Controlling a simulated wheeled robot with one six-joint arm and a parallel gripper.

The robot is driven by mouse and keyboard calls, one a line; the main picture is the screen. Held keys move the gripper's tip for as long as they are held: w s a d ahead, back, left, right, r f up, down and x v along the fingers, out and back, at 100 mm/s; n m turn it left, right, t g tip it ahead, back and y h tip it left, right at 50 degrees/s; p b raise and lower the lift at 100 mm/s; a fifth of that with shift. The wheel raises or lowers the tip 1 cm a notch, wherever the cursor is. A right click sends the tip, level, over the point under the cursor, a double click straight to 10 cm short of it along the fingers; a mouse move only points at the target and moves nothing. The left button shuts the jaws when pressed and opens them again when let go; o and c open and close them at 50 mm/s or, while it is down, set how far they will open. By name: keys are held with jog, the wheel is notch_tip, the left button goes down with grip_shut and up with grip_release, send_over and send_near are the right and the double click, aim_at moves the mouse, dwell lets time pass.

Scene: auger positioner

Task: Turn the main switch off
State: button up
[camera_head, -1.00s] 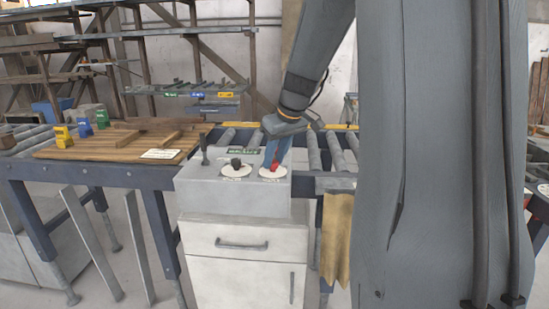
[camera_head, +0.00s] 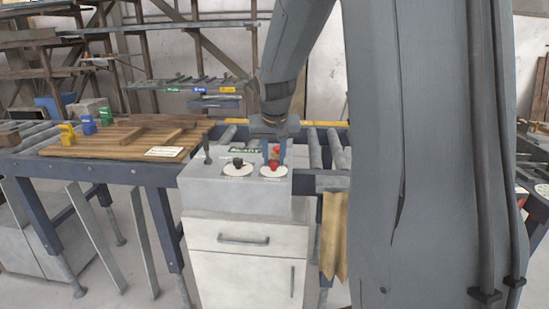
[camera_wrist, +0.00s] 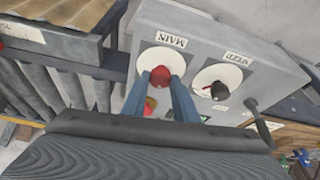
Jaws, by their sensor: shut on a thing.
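The main switch is a red knob (camera_wrist: 160,74) on a round white plate beside a label reading MAIN (camera_wrist: 171,40). My gripper (camera_wrist: 162,82) has its two blue fingers on either side of this knob and is shut on it. In the head view, the red knob (camera_head: 273,164) is at the right of the grey control box (camera_head: 215,185), with my gripper (camera_head: 274,158) reaching down to it from above. The fingers partly cover the knob's sides. The knob's pointer direction cannot be made out.
A black knob (camera_wrist: 219,90) with a SPEED label is beside the main switch. A dark upright lever (camera_head: 207,152) stands at the box's left. A small red and yellow thing (camera_wrist: 150,105) shows between my fingers. A wooden table (camera_head: 110,143) stands left; rollers (camera_head: 316,150) lie right.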

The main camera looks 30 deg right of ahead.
jog(key=m+b, duration=0.2)
jog(key=m+g+h+b, duration=0.1)
jog(key=m+b, duration=0.2)
jog(key=shift+w+a+f+m+h+b, duration=0.15)
jog(key=shift+w+a+m+h+b, duration=0.05)
jog(key=shift+w+m+h+b, duration=0.1)
jog(key=m+g+b, duration=0.1)
jog(key=m, duration=0.1)
jog(key=m+g+b, duration=0.1)
jog(key=m+b, duration=0.1)
jog(key=shift+m+h, duration=0.4)
jog(key=shift+r, duration=0.2)
jog(key=o, duration=1)
jog(key=shift+b+v, duration=0.65)
jog(key=shift+v, duration=3.2)
jog(key=shift+w, duration=0.15)
